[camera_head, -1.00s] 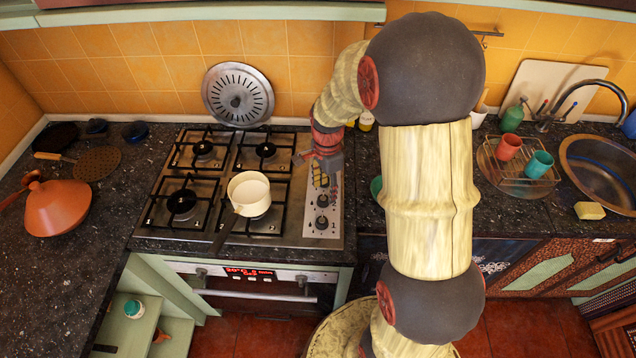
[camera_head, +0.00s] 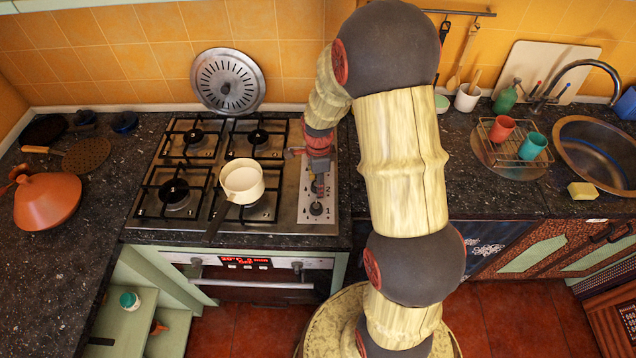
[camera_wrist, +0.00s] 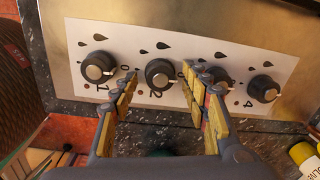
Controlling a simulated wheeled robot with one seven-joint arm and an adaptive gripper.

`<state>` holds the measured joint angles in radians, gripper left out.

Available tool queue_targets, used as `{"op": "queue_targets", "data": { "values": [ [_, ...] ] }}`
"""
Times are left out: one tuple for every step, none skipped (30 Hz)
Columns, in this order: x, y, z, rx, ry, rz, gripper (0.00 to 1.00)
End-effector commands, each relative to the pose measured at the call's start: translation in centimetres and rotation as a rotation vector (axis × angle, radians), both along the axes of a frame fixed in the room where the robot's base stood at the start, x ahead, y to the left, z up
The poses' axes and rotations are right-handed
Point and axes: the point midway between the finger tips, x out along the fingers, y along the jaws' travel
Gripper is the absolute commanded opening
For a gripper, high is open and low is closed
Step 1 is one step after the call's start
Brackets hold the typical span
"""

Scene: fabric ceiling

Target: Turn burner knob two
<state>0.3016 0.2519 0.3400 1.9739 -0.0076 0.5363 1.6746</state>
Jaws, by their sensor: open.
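Burner knob two (camera_wrist: 160,73) is a round black knob with a pale face, above the printed "2" on the white control strip (camera_wrist: 130,40). In the wrist view it lies between the fingers of my open gripper (camera_wrist: 157,80). Whether the fingers touch it I cannot tell. Knob one (camera_wrist: 98,67) is left of the left finger. Knob three (camera_wrist: 214,80) is partly hidden behind the right finger, and knob four (camera_wrist: 264,88) is further right. In the head view my gripper (camera_head: 318,168) is over the strip at the hob's right side, hiding the far knobs.
A cream saucepan (camera_head: 242,178) stands on the hob (camera_head: 210,215) left of my gripper, its handle toward the front. A round perforated lid (camera_head: 228,85) leans on the back wall. A drying rack with cups (camera_head: 515,150) and a sink (camera_head: 590,150) are at the right.

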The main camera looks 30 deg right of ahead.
Motion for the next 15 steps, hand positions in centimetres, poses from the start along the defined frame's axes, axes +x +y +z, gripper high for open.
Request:
{"op": "queue_targets", "data": {
  "values": [
    [0.02,-0.01,-0.10,0.000,-0.001,0.000,0.46],
    [0.03,-0.01,-0.12,0.000,-0.001,0.000,0.46],
    [0.03,-0.01,-0.12,0.000,-0.001,0.000,0.46],
    [0.03,-0.01,-0.11,0.000,-0.001,0.000,0.46],
    [0.03,-0.01,-0.10,0.000,-0.001,0.000,0.46],
    [0.03,-0.01,-0.09,0.000,-0.001,0.000,0.46],
    [0.03,-0.01,-0.09,0.000,-0.001,0.000,0.46],
    [0.03,-0.01,-0.09,0.000,-0.001,0.000,0.46],
    [0.03,-0.01,-0.09,0.000,-0.001,0.000,0.43],
    [0.03,-0.01,-0.08,0.000,-0.001,0.000,0.42],
    [0.03,-0.01,-0.08,0.000,-0.001,0.000,0.40],
    [0.03,-0.01,-0.08,0.000,-0.001,0.001,0.38],
    [0.03,-0.01,-0.08,0.000,-0.001,0.001,0.36],
    [0.03,-0.01,-0.07,0.000,-0.001,0.001,0.34],
    [0.03,-0.01,-0.07,0.000,-0.001,0.001,0.32]
  ]
}}
